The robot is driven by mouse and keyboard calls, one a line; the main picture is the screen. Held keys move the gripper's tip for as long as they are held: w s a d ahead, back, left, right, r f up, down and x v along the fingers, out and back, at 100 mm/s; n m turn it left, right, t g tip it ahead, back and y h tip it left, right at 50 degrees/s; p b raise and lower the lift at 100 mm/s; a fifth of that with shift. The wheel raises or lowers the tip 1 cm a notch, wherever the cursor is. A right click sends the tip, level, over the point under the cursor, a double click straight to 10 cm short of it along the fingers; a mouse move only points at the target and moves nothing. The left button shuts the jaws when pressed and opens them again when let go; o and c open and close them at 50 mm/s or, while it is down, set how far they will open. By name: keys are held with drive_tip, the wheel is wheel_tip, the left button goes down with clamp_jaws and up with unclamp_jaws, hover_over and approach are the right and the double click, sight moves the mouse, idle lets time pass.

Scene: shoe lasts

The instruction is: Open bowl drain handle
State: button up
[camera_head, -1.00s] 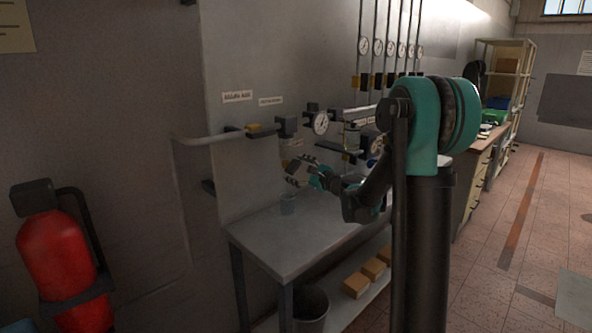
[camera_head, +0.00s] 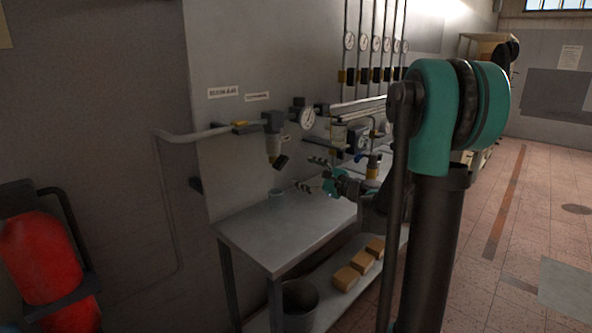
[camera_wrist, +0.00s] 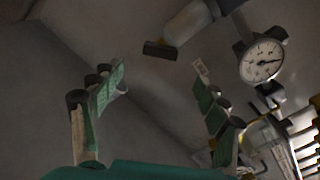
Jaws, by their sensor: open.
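The filter bowl (camera_head: 272,146) hangs from the pipe on the wall panel, and its dark drain handle (camera_head: 280,162) juts out at an angle at its lower end. In the wrist view the pale bowl (camera_wrist: 188,22) slants in from the top, and the dark handle (camera_wrist: 160,50) lies ahead of the fingers, between them in the picture. My gripper (camera_head: 308,174) is open and empty, to the right of and slightly below the handle, apart from it. In the wrist view my gripper (camera_wrist: 157,85) shows its spread green-padded fingers.
A pressure gauge (camera_head: 307,118) sits right of the bowl, with more pipes and valves beyond. Boxes (camera_head: 347,278) and a bucket (camera_head: 299,300) are underneath. A red extinguisher (camera_head: 40,255) is at left.

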drive_tip(key=shift+s+d, duration=0.4)
approach(284, 164)
drive_tip(key=x, duration=0.9)
drive_tip(key=shift+w+a, duration=0.15)
idle(0.6)
drive_tip(key=c, duration=1.2)
